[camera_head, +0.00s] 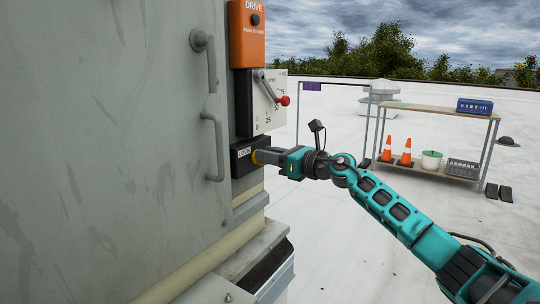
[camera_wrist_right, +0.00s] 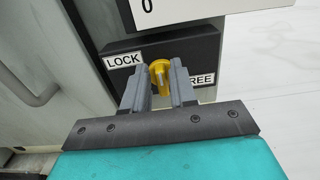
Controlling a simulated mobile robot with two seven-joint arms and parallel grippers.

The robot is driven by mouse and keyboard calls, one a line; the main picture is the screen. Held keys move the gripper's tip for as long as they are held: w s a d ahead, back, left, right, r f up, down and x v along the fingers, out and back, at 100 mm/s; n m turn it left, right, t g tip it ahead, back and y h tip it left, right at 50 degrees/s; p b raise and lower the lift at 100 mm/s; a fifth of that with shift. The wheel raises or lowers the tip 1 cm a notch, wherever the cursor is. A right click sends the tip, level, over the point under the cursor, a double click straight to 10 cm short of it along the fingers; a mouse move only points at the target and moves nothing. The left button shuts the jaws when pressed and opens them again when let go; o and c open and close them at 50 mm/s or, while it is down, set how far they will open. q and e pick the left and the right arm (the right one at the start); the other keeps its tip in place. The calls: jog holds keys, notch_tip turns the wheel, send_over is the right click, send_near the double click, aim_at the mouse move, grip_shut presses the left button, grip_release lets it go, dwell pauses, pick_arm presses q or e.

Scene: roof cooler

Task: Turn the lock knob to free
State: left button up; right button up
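The yellow lock knob (camera_wrist_right: 159,72) sits on a dark plate (camera_wrist_right: 205,48) between a LOCK label (camera_wrist_right: 123,60) and a FREE label (camera_wrist_right: 202,80), whose first letter is hidden by a finger. The knob stands near upright, its grey mark between the two labels. My right gripper (camera_wrist_right: 160,82) has one finger on each side of the knob, close against it, and looks shut on it. In the head view the right gripper (camera_head: 268,156) reaches the plate from the right, with a bit of yellow at its tips. My left gripper is not in view.
Above the plate are a dial panel with a red-tipped lever (camera_head: 284,100) and an orange DRIVE box (camera_head: 247,34). Grey handles (camera_head: 217,147) stick out of the cabinet (camera_head: 110,150) on the left. A shelf (camera_head: 437,110) with cones and a bucket stands back right. Open roof lies between.

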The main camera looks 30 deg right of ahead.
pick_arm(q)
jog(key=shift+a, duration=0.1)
pick_arm(e)
grip_shut()
pick_arm(q)
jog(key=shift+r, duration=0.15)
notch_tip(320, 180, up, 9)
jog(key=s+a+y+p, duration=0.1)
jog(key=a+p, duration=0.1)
jog(key=p, duration=1.1)
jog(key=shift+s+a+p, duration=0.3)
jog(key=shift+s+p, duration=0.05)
pick_arm(e)
jog(key=shift+w+d+f+m, duration=0.1)
jog(key=shift+d+f+m, duration=0.15)
jog(key=shift+m, duration=2.8)
jog(key=shift+w+d+f+m, duration=0.1)
jog(key=shift+d+f+m, duration=0.1)
jog(key=shift+m, duration=2.8)
jog(key=shift+w+d+f+m, duration=0.1)
jog(key=shift+d+f+m, duration=0.15)
jog(key=shift+m, duration=2.8)
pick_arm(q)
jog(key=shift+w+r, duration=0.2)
